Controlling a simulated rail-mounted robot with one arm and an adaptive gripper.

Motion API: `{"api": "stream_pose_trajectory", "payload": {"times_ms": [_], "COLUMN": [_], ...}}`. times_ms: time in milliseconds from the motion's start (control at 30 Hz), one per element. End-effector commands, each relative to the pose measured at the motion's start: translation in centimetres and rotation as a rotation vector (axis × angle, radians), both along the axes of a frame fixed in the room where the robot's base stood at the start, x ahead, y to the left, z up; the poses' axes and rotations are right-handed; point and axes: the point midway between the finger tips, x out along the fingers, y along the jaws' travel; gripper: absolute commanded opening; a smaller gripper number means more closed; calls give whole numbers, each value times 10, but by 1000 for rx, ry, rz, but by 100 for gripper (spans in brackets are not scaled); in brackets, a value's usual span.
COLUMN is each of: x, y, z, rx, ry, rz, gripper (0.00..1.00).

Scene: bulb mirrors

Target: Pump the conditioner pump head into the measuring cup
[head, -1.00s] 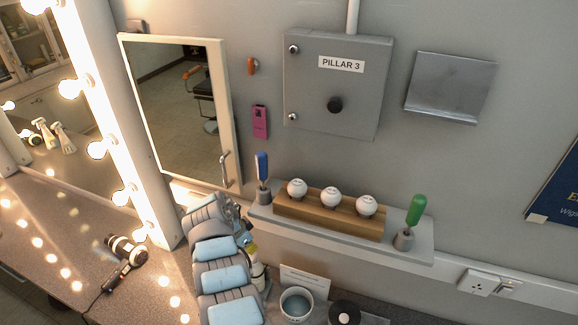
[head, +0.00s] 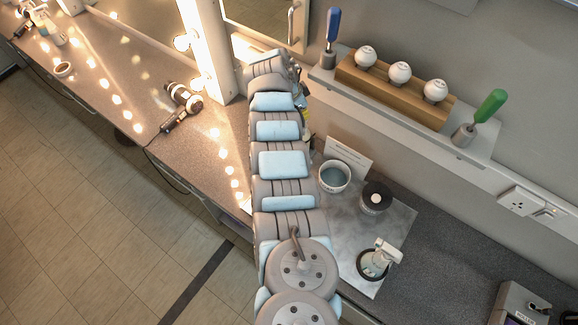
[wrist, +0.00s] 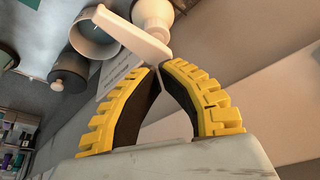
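In the wrist view, a white pump head (wrist: 128,36) with a long nozzle sits on a pale bottle (wrist: 154,12), just beyond my fingertips. My gripper (wrist: 161,66) has its yellow-ribbed fingers closed together, with nothing visible between them. A white cup (wrist: 92,42) with a grey inside, likely the measuring cup, is beside the nozzle. The cup also shows in the head view (head: 334,177), right of my arm.
A card (head: 347,157) stands behind the cup. A shelf (head: 400,109) with white bulbs and screwdrivers overhangs the back. A hairdryer (head: 184,98) lies left.

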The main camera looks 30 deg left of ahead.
Motion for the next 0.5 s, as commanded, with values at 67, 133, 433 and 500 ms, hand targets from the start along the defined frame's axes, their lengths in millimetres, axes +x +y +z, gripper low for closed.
{"api": "stream_pose_trajectory", "payload": {"times_ms": [67,133,433,500], "x": [0,0,0,0], "y": [0,0,0,0], "z": [-4,-6,-16,-18], "rx": [0,0,0,0], "ry": [0,0,0,0], "rz": [0,0,0,1], "gripper": [0,0,0,0]}}
